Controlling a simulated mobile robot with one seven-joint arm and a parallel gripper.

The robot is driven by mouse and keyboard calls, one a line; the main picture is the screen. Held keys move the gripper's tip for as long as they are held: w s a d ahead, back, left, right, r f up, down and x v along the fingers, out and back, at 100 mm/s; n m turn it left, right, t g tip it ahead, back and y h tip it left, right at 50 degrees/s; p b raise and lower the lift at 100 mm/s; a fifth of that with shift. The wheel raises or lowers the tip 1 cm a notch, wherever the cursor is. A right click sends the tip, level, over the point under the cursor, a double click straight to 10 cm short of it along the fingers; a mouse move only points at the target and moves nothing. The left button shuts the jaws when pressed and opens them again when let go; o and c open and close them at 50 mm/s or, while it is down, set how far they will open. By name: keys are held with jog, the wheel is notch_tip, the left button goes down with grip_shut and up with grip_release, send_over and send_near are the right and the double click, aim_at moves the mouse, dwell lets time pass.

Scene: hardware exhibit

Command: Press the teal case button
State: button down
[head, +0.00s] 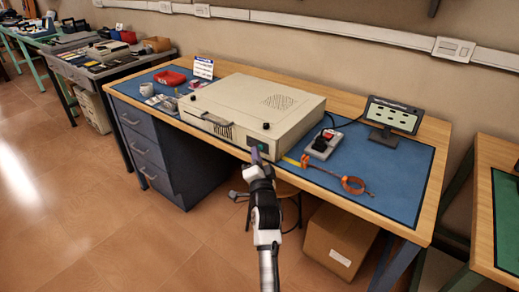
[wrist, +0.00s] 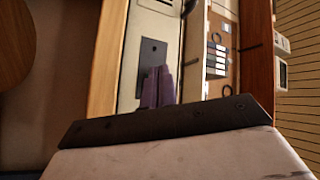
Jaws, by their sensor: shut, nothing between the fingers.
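The beige computer case (head: 290,92) lies flat on the blue mat of the workbench. Its front face carries a dark panel with a small teal button (head: 263,148) near the right end. My gripper (head: 255,155) is shut and empty, its purple fingertips right in front of that panel, just left of the button in the head view. In the wrist view my shut fingers (wrist: 158,88) overlap the lower part of the dark panel (wrist: 151,55). The teal colour does not show there, and I cannot tell whether the fingertips touch the panel.
A red tray (head: 170,78) and a mug (head: 146,89) are at left. A stool and a cardboard box (head: 338,240) stand below.

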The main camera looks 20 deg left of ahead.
jog(key=shift+w+d+b, duration=0.15)
jog(key=shift+w+b, duration=0.15)
jog(key=shift+w, duration=0.1)
dwell(0.6)
dwell(0.3)
jog(key=shift+s+a+p, duration=0.3)
jog(key=shift+s+p, duration=0.4)
jog(key=shift+s, duration=0.15)
jog(key=s+p, duration=0.1)
jog(key=s+a+p, duration=0.1)
jog(key=s+p, duration=0.2)
jog(key=shift+s+a+p, duration=0.35)
dwell(0.4)
